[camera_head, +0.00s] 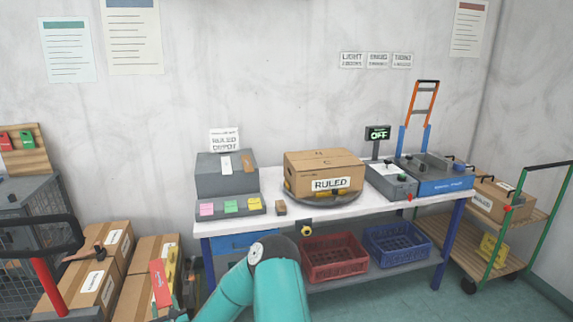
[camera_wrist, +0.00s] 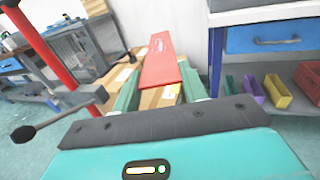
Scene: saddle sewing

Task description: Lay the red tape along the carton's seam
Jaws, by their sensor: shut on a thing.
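My gripper (camera_wrist: 160,82) is shut on a flat red piece with small white writing, which I take as the red tape (camera_wrist: 164,58). The tape points away from my gripper in the wrist view and also shows at the lower left of the head view (camera_head: 160,284). In the head view my teal arm reaches down to the left, and the fingers are mostly out of sight. The brown carton (camera_head: 324,165), labelled RULED, sits on a dark round stand (camera_head: 350,197) on the white table. A line across its top looks like the seam. The tape is well apart from this carton.
A grey box (camera_head: 227,177) and a strip of coloured notes (camera_head: 230,206) stand left of the carton. Grey machines (camera_head: 391,180) stand right. Red (camera_head: 334,257) and blue (camera_head: 397,243) crates sit below. Cartons (camera_head: 97,275) and a red-posted cart crowd the lower left.

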